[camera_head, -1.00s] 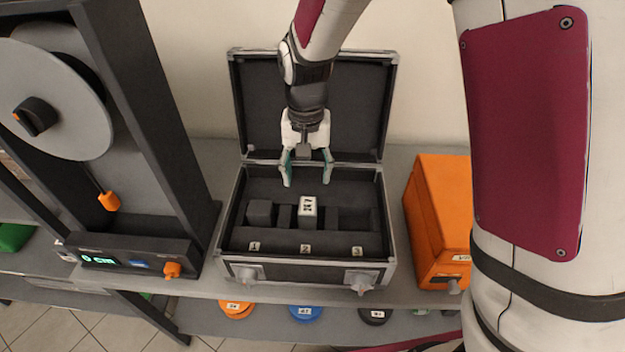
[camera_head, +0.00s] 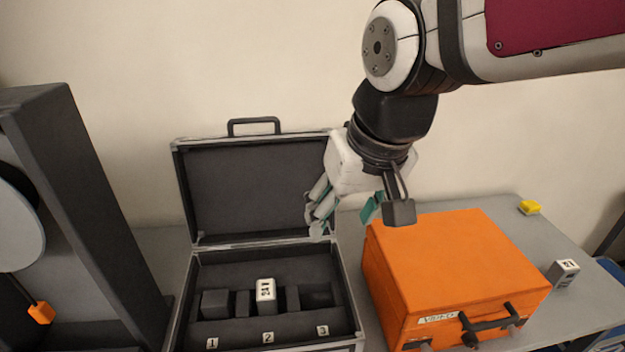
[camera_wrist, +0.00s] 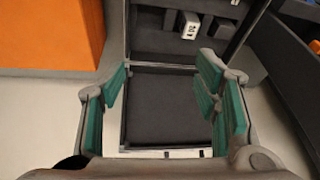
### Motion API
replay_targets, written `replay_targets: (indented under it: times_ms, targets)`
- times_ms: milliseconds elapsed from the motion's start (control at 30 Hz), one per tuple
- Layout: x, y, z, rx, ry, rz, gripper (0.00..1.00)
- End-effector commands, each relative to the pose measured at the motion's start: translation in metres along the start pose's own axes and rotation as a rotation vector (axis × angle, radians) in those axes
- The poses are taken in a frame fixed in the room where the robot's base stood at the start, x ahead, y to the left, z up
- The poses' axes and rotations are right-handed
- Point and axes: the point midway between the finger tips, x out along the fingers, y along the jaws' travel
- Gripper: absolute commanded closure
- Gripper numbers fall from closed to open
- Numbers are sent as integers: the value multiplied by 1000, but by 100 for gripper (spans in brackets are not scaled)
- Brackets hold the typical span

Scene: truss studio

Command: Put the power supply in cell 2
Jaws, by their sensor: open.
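A white block with a dark printed label (camera_head: 265,291), which I take to be the power supply, stands upright in the slot behind the number 2 of the open black case (camera_head: 354,310). The wrist view shows it too (camera_wrist: 188,26), near the top. My gripper (camera_head: 345,214) is open and empty, with teal finger pads. It is raised near the right edge of the case's open lid, above and behind the block. In the wrist view the open fingers (camera_wrist: 165,105) span the dark lid, apart from the block.
An orange box (camera_head: 440,260) stands right of the case. A small white labelled block (camera_head: 564,273) and a yellow piece (camera_head: 529,207) lie farther right on the grey table. A dark frame (camera_head: 85,200) stands at left. A dark block (camera_head: 215,303) sits behind number 1.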

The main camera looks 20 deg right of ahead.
Motion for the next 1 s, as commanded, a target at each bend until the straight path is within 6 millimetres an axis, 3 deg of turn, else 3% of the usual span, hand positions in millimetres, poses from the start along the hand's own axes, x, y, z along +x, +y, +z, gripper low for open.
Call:
replay_targets:
  times_ms: [100, 333, 1000]
  targets:
    - [-22, 13, 24, -22, 66, 18, 44]
    - [-37, 25, 52, -57, 126, 50, 44]
    - [-38, 26, 55, -62, 133, 54, 44]
